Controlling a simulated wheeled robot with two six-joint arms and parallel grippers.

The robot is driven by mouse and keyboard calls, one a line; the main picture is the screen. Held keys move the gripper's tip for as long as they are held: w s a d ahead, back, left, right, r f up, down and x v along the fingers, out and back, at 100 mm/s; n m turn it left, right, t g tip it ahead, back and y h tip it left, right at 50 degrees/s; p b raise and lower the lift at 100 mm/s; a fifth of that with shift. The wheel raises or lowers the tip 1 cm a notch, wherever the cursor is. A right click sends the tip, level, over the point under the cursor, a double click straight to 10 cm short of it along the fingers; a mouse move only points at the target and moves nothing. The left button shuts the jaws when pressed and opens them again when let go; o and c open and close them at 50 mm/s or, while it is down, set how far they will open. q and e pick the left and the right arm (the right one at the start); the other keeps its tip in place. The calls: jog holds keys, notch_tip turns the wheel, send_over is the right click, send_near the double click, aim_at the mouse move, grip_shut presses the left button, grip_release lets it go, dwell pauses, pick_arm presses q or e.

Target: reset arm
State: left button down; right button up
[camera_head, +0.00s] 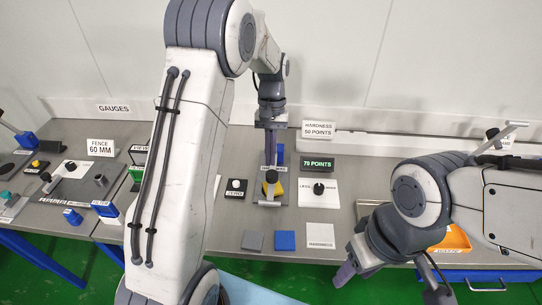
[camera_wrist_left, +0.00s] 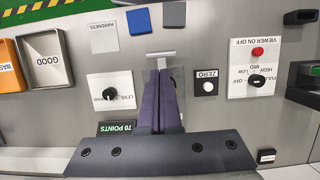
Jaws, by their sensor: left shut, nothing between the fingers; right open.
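My left gripper (camera_head: 270,162) points down over the hardness gauge in the middle of the bench, above its yellow part (camera_head: 272,188). In the left wrist view, its fingers (camera_wrist_left: 160,75) are together with nothing between them. A pale T-shaped bar (camera_wrist_left: 160,54) shows just beyond the fingertips; I cannot tell whether they touch. The readout (camera_head: 317,163) shows 70 POINTS, and the sign (camera_head: 318,129) behind reads HARDNESS 50 POINTS. A black knob (camera_head: 318,188) sits on a white plate right of the gauge. My right gripper (camera_head: 390,288) is open at the bench's front edge, partly hidden by its arm.
A ZERO button (camera_head: 236,185) stands left of the gauge. Grey (camera_head: 252,240), blue (camera_head: 285,240) and white (camera_head: 320,236) squares lie in front. An orange tray (camera_head: 453,240) is partly behind my right arm. My left arm hides part of the left bench.

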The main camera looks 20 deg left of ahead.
dwell(0.3)
pick_arm(q)
jog(key=s+d+r+m+t, duration=0.2)
jog(key=s+d+r+m, duration=0.3)
jog(key=s+d, duration=0.65)
jog(key=s+d+m, duration=0.1)
jog(key=s+m, duration=0.1)
jog(key=s, duration=0.5)
jog(key=s+d+m+t+b, duration=0.1)
jog(key=s+d+m, duration=0.1)
jog(key=s, duration=0.5)
jog(key=shift+s+d+m, duration=0.2)
jog(key=shift+s+m, duration=0.2)
jog(key=shift+m, duration=0.4)
